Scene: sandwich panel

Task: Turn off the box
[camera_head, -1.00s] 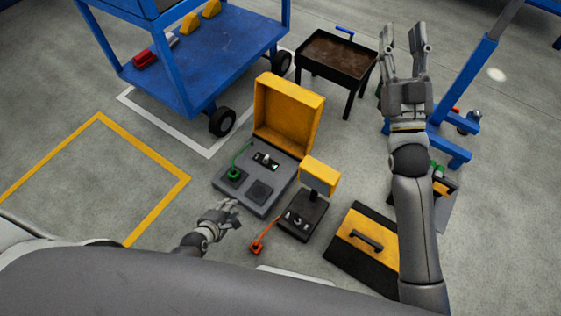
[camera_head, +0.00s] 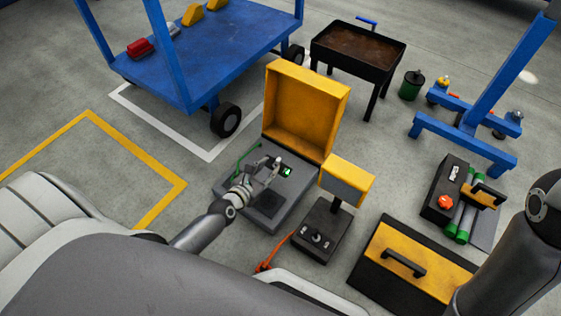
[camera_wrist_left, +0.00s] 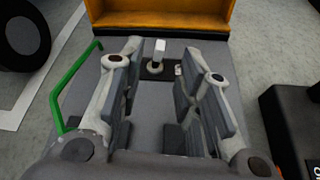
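The box (camera_head: 264,228) stands on the floor with its yellow lid (camera_head: 308,105) open. Its grey top carries a small black panel with a light-tipped lever and a green-lit display (camera_head: 287,171). My left gripper (camera_head: 267,172) is over the box top, close to the lever, and hides part of the panel. In the left wrist view my left gripper (camera_wrist_left: 160,68) is open, and the upright lever (camera_wrist_left: 157,57) shows between and beyond its fingers. Contact cannot be told. My right arm enters at the right edge; its gripper is out of view.
A control unit (camera_head: 322,232) with a yellow-hooded screen stands right of the box. A black and yellow toolbox (camera_head: 410,262) lies further right. A blue cart (camera_head: 205,60) and a black tray stand (camera_head: 357,55) are behind. A green handle (camera_wrist_left: 70,85) is left of my gripper.

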